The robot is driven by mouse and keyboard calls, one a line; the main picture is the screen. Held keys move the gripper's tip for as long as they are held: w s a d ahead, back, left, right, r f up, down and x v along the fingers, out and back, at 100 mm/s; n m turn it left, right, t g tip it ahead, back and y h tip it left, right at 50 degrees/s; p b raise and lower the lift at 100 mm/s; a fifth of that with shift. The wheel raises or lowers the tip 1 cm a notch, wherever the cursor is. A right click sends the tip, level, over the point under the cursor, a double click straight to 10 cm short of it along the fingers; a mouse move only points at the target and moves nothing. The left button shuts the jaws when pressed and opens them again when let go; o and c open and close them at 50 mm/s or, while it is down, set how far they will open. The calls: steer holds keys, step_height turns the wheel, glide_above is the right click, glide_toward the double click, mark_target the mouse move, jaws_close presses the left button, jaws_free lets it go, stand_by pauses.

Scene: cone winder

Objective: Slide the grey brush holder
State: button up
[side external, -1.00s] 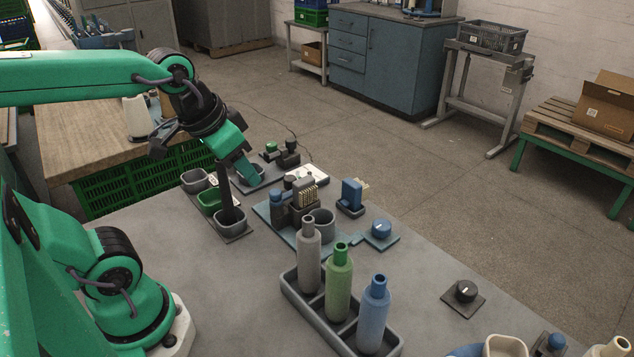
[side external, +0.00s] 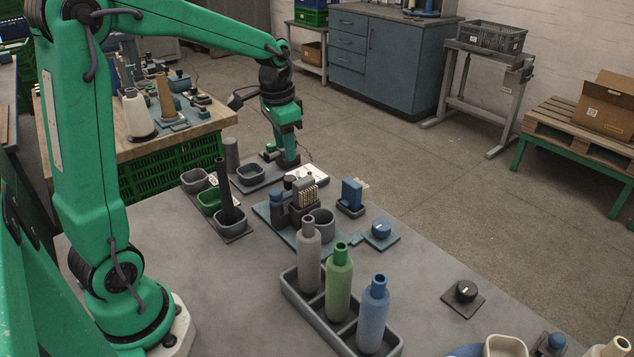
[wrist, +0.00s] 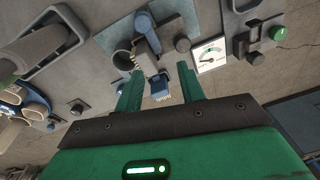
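In the side view, a grey brush with tan bristles stands in a dark grey holder (side external: 303,214) on a teal plate (side external: 279,226). A blue brush (side external: 351,192) stands in a separate dark holder (side external: 350,209) to its right. Which holder is the named grey one is hard to tell. My gripper (side external: 288,162) points down behind the grey brush, over the back of the bench. In the wrist view, my gripper (wrist: 160,72) has its two green fingers apart with nothing held. The blue brush (wrist: 160,88) shows between and beyond them.
A tray (side external: 292,295) with grey, green and blue bottles stands in front. Several small cups and a dark upright rod (side external: 224,182) stand at the left. A blue knob (side external: 381,228) is to the right. The white dial card (wrist: 209,55) lies near the gripper.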

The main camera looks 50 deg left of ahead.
steer(key=g, duration=0.1)
glide_above(290, 178)
steer(key=shift+m, duration=0.3)
step_height(290, 178, down, 6)
steer(key=shift+a+r, duration=0.15)
steer(key=shift+r, duration=0.1)
steer(key=shift+f, duration=3.9)
jaws_close()
steer(key=shift+a, duration=2.4)
